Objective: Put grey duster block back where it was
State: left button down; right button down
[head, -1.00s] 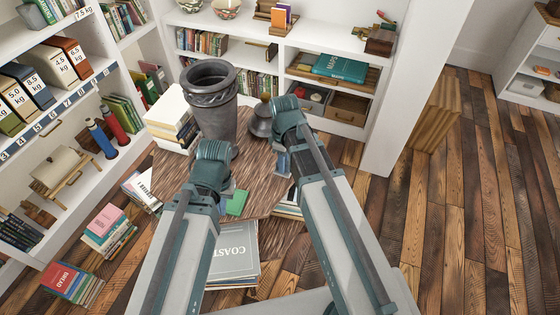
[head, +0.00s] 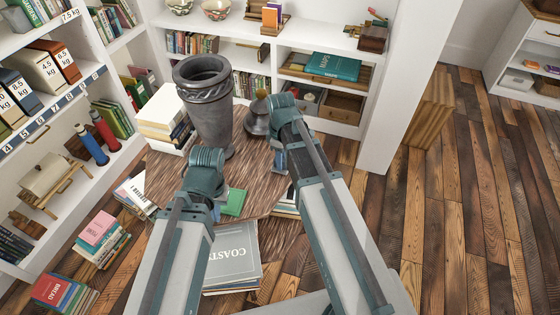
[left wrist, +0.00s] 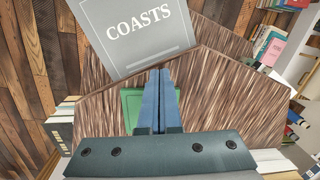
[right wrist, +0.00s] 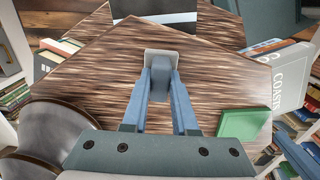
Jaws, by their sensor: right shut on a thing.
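The grey duster block (right wrist: 162,62) is pale grey and sits between the fingertips of my right gripper (right wrist: 160,78) in the right wrist view. The gripper is shut on it, over the wood-grained tabletop (right wrist: 100,70). I cannot tell whether the block touches the top. In the head view my right gripper (head: 280,160) is near the table's right side, and its arm largely hides the block. My left gripper (left wrist: 158,98) is shut with nothing visible between its fingers, above the table near a green flat item (left wrist: 132,104). That green item also lies on the table in the head view (head: 233,202).
A tall dark vase (head: 206,105), a book stack (head: 165,115) and a dark lidded pot (head: 257,118) stand at the table's back. A grey COASTS book (head: 232,255) lies in front, below the tabletop. Shelves border the left and back. Open wooden floor lies right.

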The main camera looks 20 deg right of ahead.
pick_arm(q)
jog(key=shift+f, duration=0.2)
pick_arm(e)
jog(key=shift+f, duration=0.2)
jog(key=c, duration=0.7)
grip_release()
jog(key=shift+r, duration=0.1)
pick_arm(q)
jog(key=shift+r, duration=0.1)
jog(key=shift+r, duration=0.15)
pick_arm(e)
jog(key=shift+r, duration=0.15)
notch_tip(320, 180, up, 12)
jog(key=p, duration=1.2)
pick_arm(q)
notch_tip(320, 180, up, 12)
pick_arm(e)
jog(key=s+a+m, duration=0.2)
jog(key=s+a, duration=0.1)
jog(key=s, duration=0.1)
jog(key=s+a+m, duration=0.3)
jog(key=s+a, duration=0.1)
jog(key=s, duration=0.1)
jog(key=s+a+m+h, duration=0.1)
jog(key=s+a+m, duration=0.1)
jog(key=s, duration=0.3)
jog(key=shift+s+a, duration=0.15)
jog(key=shift+a, duration=0.6)
